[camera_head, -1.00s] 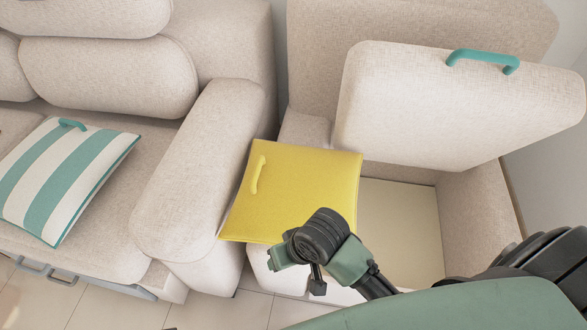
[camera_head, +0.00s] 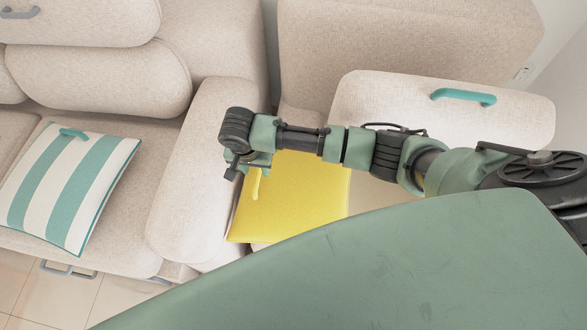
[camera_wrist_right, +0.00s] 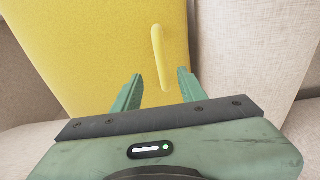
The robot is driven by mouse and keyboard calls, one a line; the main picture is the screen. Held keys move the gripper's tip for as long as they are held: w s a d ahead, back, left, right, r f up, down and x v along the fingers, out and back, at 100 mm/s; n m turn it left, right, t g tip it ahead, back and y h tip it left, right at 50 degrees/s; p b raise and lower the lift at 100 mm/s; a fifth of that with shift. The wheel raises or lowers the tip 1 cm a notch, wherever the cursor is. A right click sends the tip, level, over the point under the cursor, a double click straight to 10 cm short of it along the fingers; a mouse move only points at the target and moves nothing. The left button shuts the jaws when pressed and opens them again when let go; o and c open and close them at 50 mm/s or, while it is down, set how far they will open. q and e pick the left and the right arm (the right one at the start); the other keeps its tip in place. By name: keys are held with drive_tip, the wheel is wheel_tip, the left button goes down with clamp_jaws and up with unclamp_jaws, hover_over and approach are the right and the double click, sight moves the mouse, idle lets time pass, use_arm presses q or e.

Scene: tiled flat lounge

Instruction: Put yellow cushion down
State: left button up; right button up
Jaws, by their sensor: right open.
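The yellow cushion (camera_head: 305,205) lies right of the sofa's armrest, by the armchair, in the head view; my right arm covers its upper edge. Its yellow loop handle (camera_head: 256,184) is near its left side. My right gripper (camera_head: 246,166) is at the cushion's upper left, close to the handle. In the right wrist view the gripper (camera_wrist_right: 157,84) is open; the cushion (camera_wrist_right: 95,50) is in front of it. The handle (camera_wrist_right: 160,58) stands between and beyond the fingertips, nearer the right finger; I cannot tell whether they touch. My left gripper is not in view.
A sofa armrest (camera_head: 195,185) stands left of the yellow cushion. A striped cushion (camera_head: 65,190) with a teal handle lies on the sofa seat.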

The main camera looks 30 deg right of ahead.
sight(257, 177)
drive_tip(key=f, duration=0.3)
drive_tip(key=w+f, duration=0.1)
drive_tip(key=f, duration=0.1)
drive_tip(key=shift+f+b, duration=0.3)
drive_tip(key=shift+s, duration=0.1)
clamp_jaws()
idle(1.0)
